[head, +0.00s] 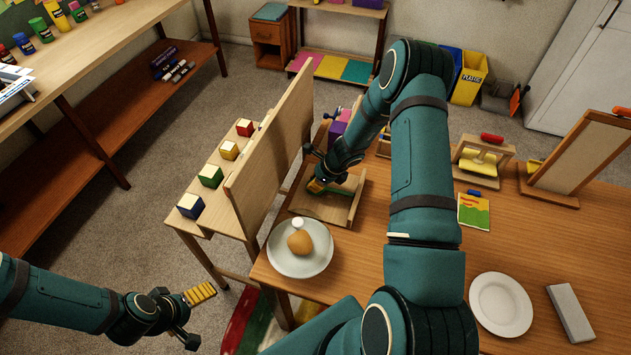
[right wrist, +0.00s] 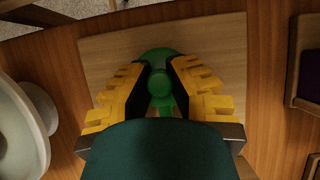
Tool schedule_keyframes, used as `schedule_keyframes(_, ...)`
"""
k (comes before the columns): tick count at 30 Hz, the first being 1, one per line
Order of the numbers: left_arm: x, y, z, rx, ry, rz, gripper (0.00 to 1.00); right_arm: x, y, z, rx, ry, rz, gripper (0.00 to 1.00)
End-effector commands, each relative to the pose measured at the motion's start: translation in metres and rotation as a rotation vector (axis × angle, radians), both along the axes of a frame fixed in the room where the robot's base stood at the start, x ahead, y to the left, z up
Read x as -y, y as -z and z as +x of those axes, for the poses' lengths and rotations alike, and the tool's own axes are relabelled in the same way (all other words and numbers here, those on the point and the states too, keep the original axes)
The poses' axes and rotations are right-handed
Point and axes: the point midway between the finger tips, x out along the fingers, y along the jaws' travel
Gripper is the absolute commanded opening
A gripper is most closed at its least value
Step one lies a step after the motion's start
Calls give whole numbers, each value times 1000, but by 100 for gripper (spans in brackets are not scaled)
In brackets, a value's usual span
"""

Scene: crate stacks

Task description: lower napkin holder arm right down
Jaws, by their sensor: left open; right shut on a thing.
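The napkin holder (head: 322,210) is a light wooden piece on the brown table, left of my right arm in the head view. Its pale wood also fills the middle of the right wrist view (right wrist: 215,45). My right gripper (head: 317,186) is over it, and its yellow-padded fingers (right wrist: 159,80) are shut on a green knob (right wrist: 160,84). The knob stands over the pale wood; its height above it is hard to tell. My wrist hides much of the holder's back. My left gripper (head: 196,316) is open and empty, low at the left, away from the table.
A white plate with a round brown item (head: 300,242) stands just in front of the holder. An upright wooden board (head: 272,150) is on its left. An empty white plate (head: 501,304) and a grey block (head: 571,313) lie at the right.

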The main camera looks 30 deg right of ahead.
Motion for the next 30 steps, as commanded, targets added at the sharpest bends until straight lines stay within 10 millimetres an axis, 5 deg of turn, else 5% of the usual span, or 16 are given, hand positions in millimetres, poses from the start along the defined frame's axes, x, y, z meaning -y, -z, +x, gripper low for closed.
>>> schedule_keyframes(6, 0, 0, 0, 0, 0, 0, 95, 1, 2, -3, -6, 2, -1, 0)
schedule_keyframes(7, 0, 0, 0, 0, 0, 0, 95, 1, 2, -3, -6, 2, -1, 27)
schedule_keyframes(9, 0, 0, 0, 0, 0, 0, 95, 1, 2, -3, -6, 2, -1, 52)
schedule_keyframes(10, 0, 0, 0, 0, 1, 0, 95, 1, 2, -2, -5, 2, 0, 54)
schedule_keyframes(22, 0, 0, 0, 1, 1, -1, 95, 3, -6, -3, 0, 1, -3, 54)
schedule_keyframes(30, 0, 0, 0, 0, 1, 0, 95, 17, -49, -20, 1, 0, -3, 54)
